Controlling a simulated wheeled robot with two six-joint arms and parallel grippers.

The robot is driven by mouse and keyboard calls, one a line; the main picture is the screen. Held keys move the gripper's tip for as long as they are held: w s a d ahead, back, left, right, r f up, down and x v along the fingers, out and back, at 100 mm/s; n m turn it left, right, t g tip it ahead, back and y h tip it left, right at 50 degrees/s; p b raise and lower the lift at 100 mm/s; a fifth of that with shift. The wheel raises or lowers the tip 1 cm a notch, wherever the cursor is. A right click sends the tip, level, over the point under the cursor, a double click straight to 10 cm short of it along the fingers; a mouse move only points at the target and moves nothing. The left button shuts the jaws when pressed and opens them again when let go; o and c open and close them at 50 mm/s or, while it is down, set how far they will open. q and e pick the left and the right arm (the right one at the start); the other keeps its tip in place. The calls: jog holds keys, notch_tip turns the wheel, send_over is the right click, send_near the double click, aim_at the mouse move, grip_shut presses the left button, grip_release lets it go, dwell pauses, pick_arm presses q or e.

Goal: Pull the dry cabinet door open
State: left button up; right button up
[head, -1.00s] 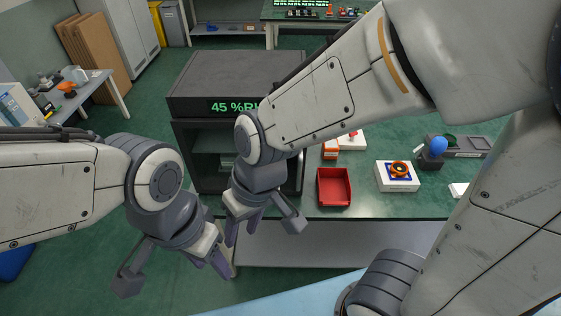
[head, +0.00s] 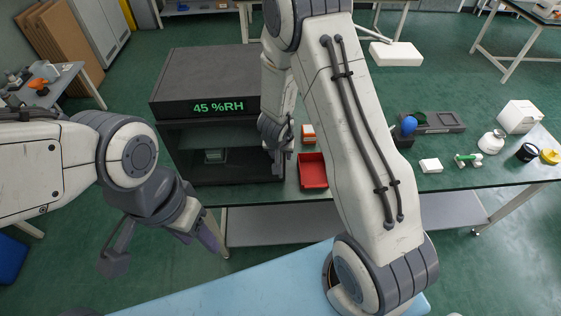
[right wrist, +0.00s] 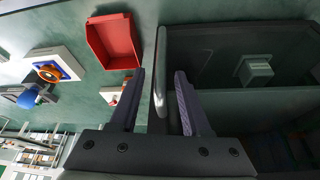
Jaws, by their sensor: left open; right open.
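The dry cabinet (head: 205,80) is a dark grey box with a green "45 %RH" display, standing at the left end of the table. Its front door (right wrist: 215,55) looks shut, with a shelf and a small pale item showing behind it. The pale upright handle (right wrist: 160,50) runs along the door's edge in the right wrist view. My right gripper (head: 276,160) is open at the cabinet's front right edge. In the right wrist view its fingers lie on either side of the handle, apart from each other. My left gripper (head: 162,248) is open and empty, in front and left of the cabinet.
A red bin (head: 312,172) sits close to the right of the cabinet, with an orange and white box (head: 308,133) behind it. Several small items stand further right on the table (head: 460,177). My right arm hides part of the tabletop.

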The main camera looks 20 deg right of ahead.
jog(key=b+x, duration=0.1)
jog(key=x, duration=0.4)
jog(key=shift+w+f, duration=0.1)
grip_shut()
dwell(1.3)
